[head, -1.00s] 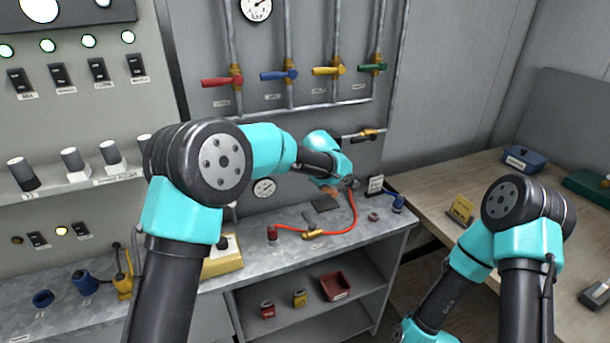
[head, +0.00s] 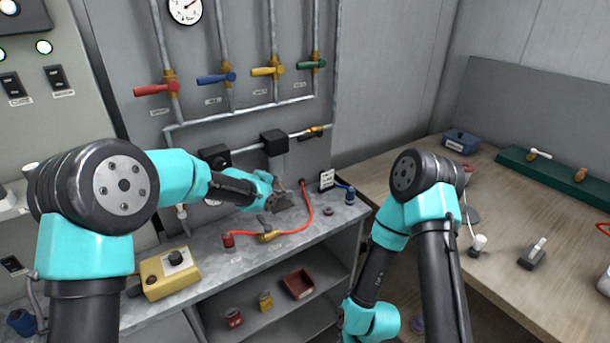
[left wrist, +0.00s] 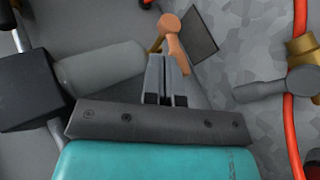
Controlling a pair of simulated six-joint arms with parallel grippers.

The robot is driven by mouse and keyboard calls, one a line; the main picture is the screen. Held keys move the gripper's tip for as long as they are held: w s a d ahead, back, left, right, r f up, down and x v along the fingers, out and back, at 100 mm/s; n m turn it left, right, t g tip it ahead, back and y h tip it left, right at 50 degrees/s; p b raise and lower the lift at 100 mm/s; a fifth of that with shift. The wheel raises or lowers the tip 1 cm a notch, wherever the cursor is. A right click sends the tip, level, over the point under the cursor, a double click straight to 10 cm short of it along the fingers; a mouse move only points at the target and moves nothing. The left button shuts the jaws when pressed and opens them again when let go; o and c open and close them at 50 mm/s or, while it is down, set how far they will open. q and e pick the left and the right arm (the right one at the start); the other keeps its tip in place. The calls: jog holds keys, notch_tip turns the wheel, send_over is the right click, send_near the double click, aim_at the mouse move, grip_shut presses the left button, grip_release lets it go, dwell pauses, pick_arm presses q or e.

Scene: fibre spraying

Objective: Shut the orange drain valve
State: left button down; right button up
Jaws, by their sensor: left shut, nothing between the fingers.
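The orange valve handle (left wrist: 172,38) shows in the left wrist view just past my left fingertips, with a rounded knob at its upper left end and a tapered lever running down to the right. My left gripper (left wrist: 168,62) is shut and empty, its tips close against the lever's lower end; I cannot tell if they touch. In the head view my left gripper (head: 278,198) is low over the back of the metal bench, mostly covering the valve. My right arm is folded at right; its gripper is not in view.
A red hose (head: 309,208) with a brass fitting lies on the bench right of the gripper. A black box (head: 274,142) on a pipe is just above. Red (head: 155,90), blue, yellow and green wall valves are higher up. A yellow control box (head: 166,273) stands left.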

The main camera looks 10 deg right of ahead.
pick_arm(q)
jog(key=shift+a, duration=0.1)
pick_arm(e)
jog(key=shift+a, duration=0.1)
pick_arm(q)
jog(key=shift+f, duration=0.1)
jog(key=shift+w+d+f, duration=0.25)
jog(key=shift+d+f, duration=0.05)
jog(key=shift+d, duration=0.3)
